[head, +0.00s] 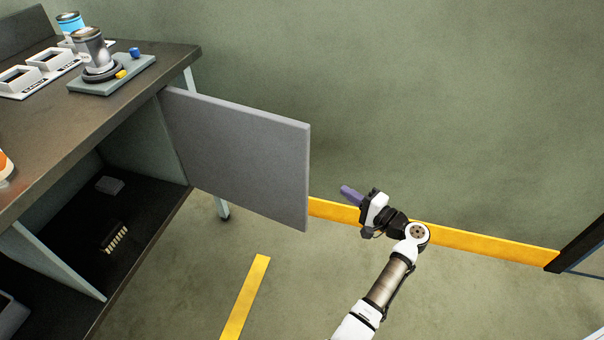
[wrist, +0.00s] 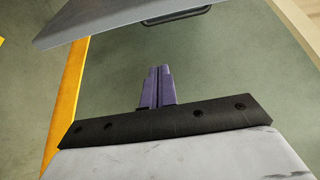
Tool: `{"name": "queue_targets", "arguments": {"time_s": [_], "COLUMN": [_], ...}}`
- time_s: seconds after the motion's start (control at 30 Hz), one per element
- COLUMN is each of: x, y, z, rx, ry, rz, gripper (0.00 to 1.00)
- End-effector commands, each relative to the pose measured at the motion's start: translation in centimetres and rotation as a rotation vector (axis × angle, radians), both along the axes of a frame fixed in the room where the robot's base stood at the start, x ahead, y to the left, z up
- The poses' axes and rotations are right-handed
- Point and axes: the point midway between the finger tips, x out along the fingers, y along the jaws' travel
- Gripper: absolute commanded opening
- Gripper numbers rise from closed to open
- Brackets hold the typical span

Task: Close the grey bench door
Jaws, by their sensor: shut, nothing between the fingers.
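The grey bench door (head: 240,155) stands swung open in the head view, out from the right end of the bench's open cupboard. Its hinge side is at the bench and its free edge points right. In the wrist view the door (wrist: 120,20) crosses the top, with a dark bar handle (wrist: 178,15) on it. My gripper (head: 347,192) is to the right of the door's free edge, apart from it, with its purple fingers pointing left. In the wrist view the fingers (wrist: 158,75) are together and empty, short of the door and handle.
The dark bench top (head: 150,110) carries cans, a small fixture and white holders. Inside the cupboard (head: 70,240) lie a small grey block and a dark part. The floor in front of the door is clear.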

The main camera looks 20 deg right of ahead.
Motion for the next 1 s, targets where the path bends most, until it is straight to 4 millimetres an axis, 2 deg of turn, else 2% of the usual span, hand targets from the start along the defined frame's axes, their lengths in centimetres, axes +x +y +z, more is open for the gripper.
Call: {"name": "queue_targets", "arguments": {"time_s": [0.13, 0.27, 0.67, 1.0], "x": [0.1, 1.3, 8.7, 6.1], "y": [-0.1, 0.6, 4.5, 7.0], "z": [0.0, 0.1, 0.2, 0.1], "rx": [0.007, 0.007, 0.007, 0.007], "ry": [-0.003, -0.003, -0.002, -0.002], "rz": [-0.002, 0.001, 0.001, -0.003], "gripper": [0.0, 0.0, 0.0, 0.0]}}
